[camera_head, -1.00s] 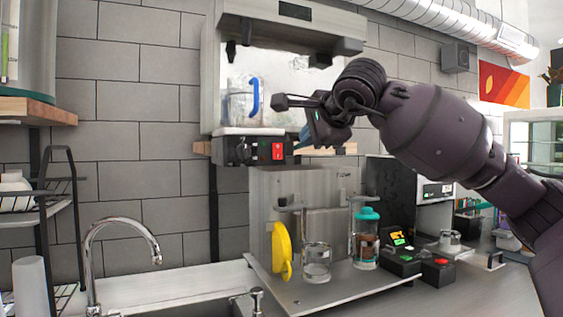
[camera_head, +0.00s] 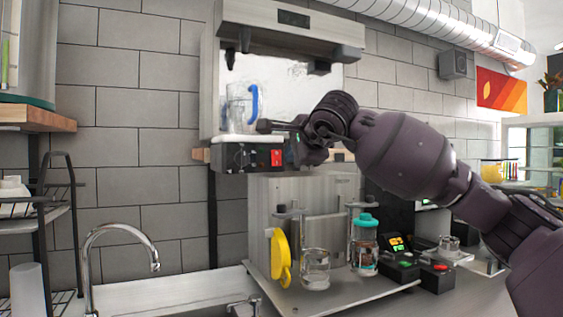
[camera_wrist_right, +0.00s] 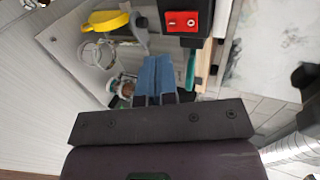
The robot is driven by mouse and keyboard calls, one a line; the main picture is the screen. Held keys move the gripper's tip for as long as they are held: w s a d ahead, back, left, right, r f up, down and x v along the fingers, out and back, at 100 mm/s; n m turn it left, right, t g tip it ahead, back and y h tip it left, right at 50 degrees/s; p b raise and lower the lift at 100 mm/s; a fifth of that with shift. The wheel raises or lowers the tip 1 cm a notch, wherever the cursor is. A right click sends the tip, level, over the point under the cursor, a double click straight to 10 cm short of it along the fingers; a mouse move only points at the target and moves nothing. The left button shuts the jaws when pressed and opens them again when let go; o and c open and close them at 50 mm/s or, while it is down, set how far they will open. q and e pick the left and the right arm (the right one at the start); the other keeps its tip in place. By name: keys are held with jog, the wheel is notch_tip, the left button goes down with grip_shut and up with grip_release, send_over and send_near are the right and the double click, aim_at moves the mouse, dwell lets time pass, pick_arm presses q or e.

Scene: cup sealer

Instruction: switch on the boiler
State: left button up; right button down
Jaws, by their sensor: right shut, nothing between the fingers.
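The boiler unit has a black front panel (camera_head: 238,157) under a white ledge, with dark knobs at its left. A red rocker switch (camera_head: 276,157) sits at the panel's right end. It also shows in the right wrist view (camera_wrist_right: 182,22) with white marks; I cannot tell which side is pressed. My right gripper (camera_head: 291,150) is just right of the switch in the head view. In the wrist view its blue fingers (camera_wrist_right: 155,68) are together, empty, and lie below the switch in the picture, seemingly apart from it. My left gripper is not in view.
A clear jug with a blue handle (camera_head: 253,101) stands on the ledge above the panel. Below are a yellow item (camera_head: 280,258), a glass jar (camera_head: 316,268) and a teal-lidded bottle (camera_head: 365,247). A tap (camera_head: 120,228) stands left.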

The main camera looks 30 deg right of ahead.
aim_at(277, 164)
jog(key=x, duration=0.5)
jog(key=shift+w+r, duration=0.2)
jog(key=shift+w, duration=0.15)
jog(key=shift+w+f, duration=0.1)
jog(key=shift+w, duration=0.85)
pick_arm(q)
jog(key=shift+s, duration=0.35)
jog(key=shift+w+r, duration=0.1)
pick_arm(e)
jog(key=shift+w+f+p, duration=0.1)
jog(key=shift+w+p, duration=0.1)
jog(key=shift+p, duration=0.1)
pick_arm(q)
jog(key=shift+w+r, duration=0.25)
pick_arm(e)
jog(key=shift+d, duration=0.1)
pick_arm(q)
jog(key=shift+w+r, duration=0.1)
